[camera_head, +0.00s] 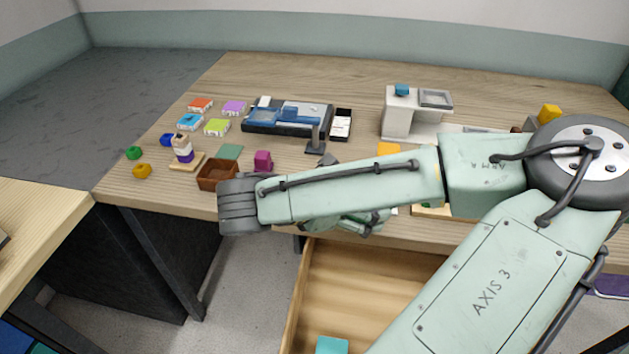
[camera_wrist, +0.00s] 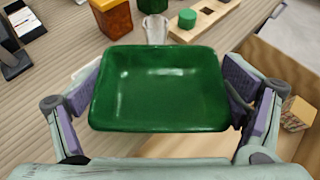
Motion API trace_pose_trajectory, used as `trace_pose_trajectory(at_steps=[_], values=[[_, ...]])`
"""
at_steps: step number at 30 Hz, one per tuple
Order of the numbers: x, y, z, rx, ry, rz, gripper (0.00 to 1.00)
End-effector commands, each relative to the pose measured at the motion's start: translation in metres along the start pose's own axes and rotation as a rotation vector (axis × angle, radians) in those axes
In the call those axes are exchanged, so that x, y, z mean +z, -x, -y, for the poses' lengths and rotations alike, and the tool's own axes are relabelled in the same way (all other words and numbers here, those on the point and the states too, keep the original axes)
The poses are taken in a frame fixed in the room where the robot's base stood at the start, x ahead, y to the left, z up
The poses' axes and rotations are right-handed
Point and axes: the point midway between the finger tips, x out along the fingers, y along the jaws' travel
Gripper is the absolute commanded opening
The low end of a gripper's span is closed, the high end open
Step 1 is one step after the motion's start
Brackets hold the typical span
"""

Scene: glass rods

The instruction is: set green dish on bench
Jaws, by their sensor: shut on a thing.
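The green dish (camera_wrist: 158,105), a shallow rectangular dish with rounded corners, fills the middle of the wrist view. My gripper (camera_wrist: 162,88) is shut on it, with purple-grey finger pads at its left and right sides. The dish is empty and looks about level. The wooden bench (camera_wrist: 40,105) shows below and to its left; I cannot tell how high the dish is above it. In the head view the bench (camera_head: 300,70) runs across the picture, and my arm hides the dish.
An open wooden drawer (camera_head: 345,275) lies below the bench front, with a teal block (camera_head: 332,345). Beyond the dish are an orange-brown container (camera_wrist: 112,17), a clear object (camera_wrist: 156,28) and a holed board (camera_wrist: 222,12) with a green cylinder (camera_wrist: 187,19). Bare bench shows left of the dish.

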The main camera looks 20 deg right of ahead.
Motion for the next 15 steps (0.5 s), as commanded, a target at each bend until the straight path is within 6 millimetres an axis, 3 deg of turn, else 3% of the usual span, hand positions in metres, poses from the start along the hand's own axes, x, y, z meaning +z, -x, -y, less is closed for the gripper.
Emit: trace_pose_trajectory(at_steps=[5,15], values=[[-0.002,0.002,-0.013,0.003,0.0,0.001,0.58],[-0.018,0.012,-0.098,0.003,0.0,0.0,0.58]])
